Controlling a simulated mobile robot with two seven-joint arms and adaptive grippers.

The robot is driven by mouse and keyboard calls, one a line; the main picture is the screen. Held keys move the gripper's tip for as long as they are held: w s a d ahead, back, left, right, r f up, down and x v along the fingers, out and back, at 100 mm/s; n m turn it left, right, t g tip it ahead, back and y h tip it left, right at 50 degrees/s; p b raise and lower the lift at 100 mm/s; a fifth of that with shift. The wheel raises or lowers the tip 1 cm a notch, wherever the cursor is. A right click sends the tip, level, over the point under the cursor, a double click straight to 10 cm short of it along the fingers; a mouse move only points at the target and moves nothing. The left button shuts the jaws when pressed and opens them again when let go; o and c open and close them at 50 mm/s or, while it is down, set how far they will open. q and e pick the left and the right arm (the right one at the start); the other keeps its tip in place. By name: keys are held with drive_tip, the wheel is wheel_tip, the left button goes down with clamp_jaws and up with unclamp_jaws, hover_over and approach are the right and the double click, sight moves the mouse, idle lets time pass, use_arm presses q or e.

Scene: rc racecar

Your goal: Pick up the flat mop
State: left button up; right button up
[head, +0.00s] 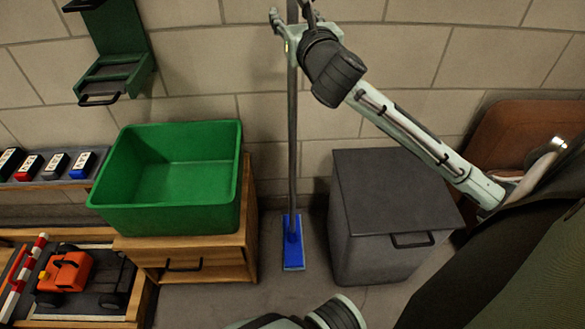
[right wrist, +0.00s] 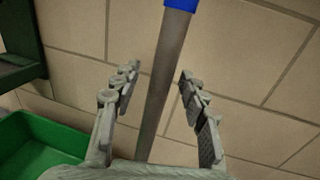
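The flat mop stands upright against the block wall, its grey handle (head: 292,150) vertical and its flat blue head (head: 293,258) on the floor. My right gripper (head: 290,28) is high up at the handle, near the top of the head view. In the right wrist view the right gripper (right wrist: 160,72) is open, with the handle (right wrist: 163,85) passing between its two fingers. A gap shows on both sides of the handle. A blue part (right wrist: 182,4) of the mop shows at the top edge there. My left gripper is out of view.
A green bin (head: 170,205) sits on a wooden drawer cabinet (head: 245,235) left of the mop. A grey lidded box (head: 385,245) stands to the right. A dark green wall bracket (head: 125,45) hangs upper left. An orange toy car (head: 65,275) lies lower left.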

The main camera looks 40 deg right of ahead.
clamp_jaws()
drive_tip(key=shift+r, duration=0.1)
drive_tip(key=shift+r, duration=0.1)
